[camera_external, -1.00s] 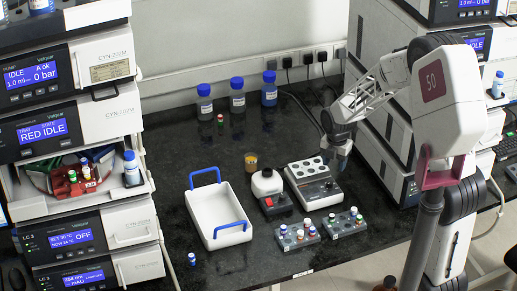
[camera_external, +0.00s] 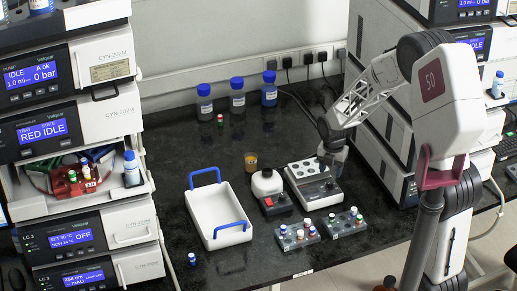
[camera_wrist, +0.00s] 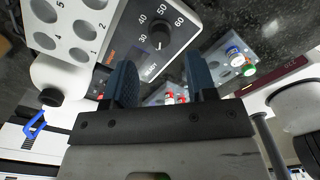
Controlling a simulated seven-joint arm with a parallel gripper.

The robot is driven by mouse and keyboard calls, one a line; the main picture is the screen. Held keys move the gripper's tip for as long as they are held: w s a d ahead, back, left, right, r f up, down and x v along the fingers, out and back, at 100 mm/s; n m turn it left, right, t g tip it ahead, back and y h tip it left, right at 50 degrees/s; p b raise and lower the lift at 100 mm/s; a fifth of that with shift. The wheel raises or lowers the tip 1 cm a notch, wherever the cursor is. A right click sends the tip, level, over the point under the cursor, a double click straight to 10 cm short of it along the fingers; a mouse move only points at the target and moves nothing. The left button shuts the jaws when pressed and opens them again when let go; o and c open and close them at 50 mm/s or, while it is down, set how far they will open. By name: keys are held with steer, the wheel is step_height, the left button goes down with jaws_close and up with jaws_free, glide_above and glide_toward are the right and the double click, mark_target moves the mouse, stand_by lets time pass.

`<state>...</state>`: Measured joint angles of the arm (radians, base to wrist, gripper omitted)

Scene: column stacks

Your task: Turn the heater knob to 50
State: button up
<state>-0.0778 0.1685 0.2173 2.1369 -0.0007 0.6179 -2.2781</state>
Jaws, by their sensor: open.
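The heater (camera_external: 331,192) is a white box with a dark front panel and a top plate with round holes. It stands on the dark bench. Its dark round knob (camera_wrist: 160,41) shows in the wrist view, ringed by marks including 30, 40, 50 and 60. I cannot tell clearly which mark the knob points to. My gripper (camera_wrist: 160,82) is open and empty, its two dark fingers apart below the knob in the wrist view, not around it. In the external view my gripper (camera_external: 332,158) hangs over the heater's right side and hides part of it.
A white bottle device with a red switch (camera_external: 275,202) stands left of the heater. Two grey vial racks (camera_external: 297,236) (camera_external: 343,223) stand in front. A white tray (camera_external: 218,215) with blue handles is further left. Instrument stacks flank the bench.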

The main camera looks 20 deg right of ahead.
mark_target(330, 182)
steer(key=shift+f, duration=3)
steer(key=shift+c, duration=0.2)
steer(key=c, duration=0.9)
